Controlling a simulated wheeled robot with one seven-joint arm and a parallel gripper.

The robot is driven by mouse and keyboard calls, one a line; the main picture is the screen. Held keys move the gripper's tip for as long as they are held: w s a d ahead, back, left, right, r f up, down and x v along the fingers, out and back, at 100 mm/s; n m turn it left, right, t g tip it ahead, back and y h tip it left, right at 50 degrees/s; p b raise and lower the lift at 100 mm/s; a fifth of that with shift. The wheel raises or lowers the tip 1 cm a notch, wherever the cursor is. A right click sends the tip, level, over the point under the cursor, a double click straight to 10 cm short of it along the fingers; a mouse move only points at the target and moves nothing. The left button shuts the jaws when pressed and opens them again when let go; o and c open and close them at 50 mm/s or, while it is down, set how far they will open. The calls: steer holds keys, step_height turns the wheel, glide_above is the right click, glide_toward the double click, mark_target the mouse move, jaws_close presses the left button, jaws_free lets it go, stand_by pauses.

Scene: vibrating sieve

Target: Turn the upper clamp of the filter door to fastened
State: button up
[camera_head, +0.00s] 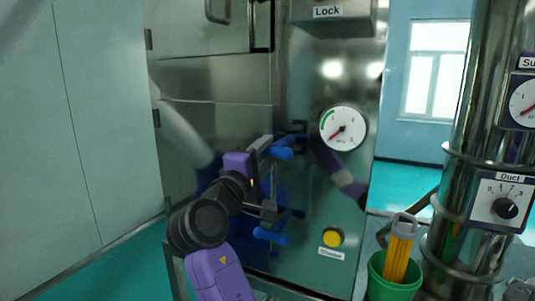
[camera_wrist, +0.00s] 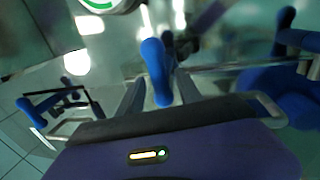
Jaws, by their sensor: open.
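The upper clamp's blue handle (camera_head: 283,153) sticks out from the steel cabinet front in the head view, near a dark bracket. In the wrist view the blue handle (camera_wrist: 155,60) stands between the two grey fingers. My gripper (camera_head: 266,146) is at this handle in the head view; its spread fingers show in the wrist view (camera_wrist: 160,92). It is open, with the handle between the fingers; contact cannot be told. The lower clamp's blue handle (camera_head: 270,236) is below. The filter door is largely hidden behind my arm.
A pressure gauge (camera_head: 343,128) is right of the upper clamp, with a yellow button (camera_head: 332,238) lower down. A green bin (camera_head: 394,277) holding yellow items stands at the lower right, beside a steel duct (camera_head: 462,190). Another blue handle (camera_wrist: 284,20) shows in the wrist view.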

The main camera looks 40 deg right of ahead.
mark_target(265, 154)
steer(key=b+v, duration=0.1)
steer(key=v, duration=0.4)
steer(key=shift+a+f+b, duration=0.2)
steer(key=shift+b, duration=0.1)
steer(key=shift+s+a, duration=0.3)
steer(key=shift+a, duration=0.25)
